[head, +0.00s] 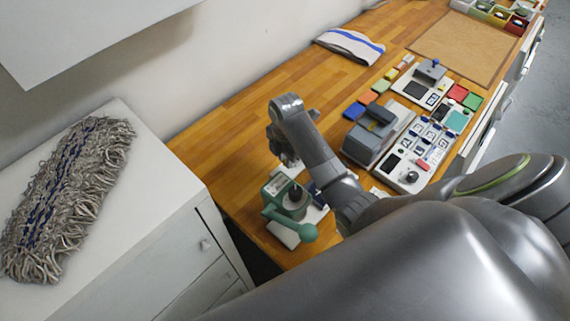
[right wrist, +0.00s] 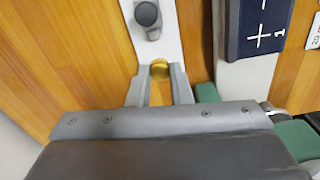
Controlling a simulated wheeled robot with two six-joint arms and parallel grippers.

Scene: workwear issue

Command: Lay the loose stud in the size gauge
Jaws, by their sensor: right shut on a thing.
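My right gripper (right wrist: 159,80) is shut on a small brass-coloured round stud (right wrist: 159,68), held between its fingertips. In the head view the right gripper (head: 286,158) hangs over the bench just behind a green hand press, and the stud cannot be made out there. In the right wrist view a white strip (right wrist: 168,40) with a dark round knob or recess (right wrist: 147,14) lies just beyond the fingertips; I cannot tell whether it is the size gauge. My left gripper is not in view.
The green press (head: 289,202) with its ball-ended lever stands close to the gripper. A navy panel with plus and minus marks (right wrist: 258,25) is at the right in the wrist view. A grey machine (head: 374,135) and control panel (head: 408,180) stand further right. Bare wood (head: 235,150) lies left.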

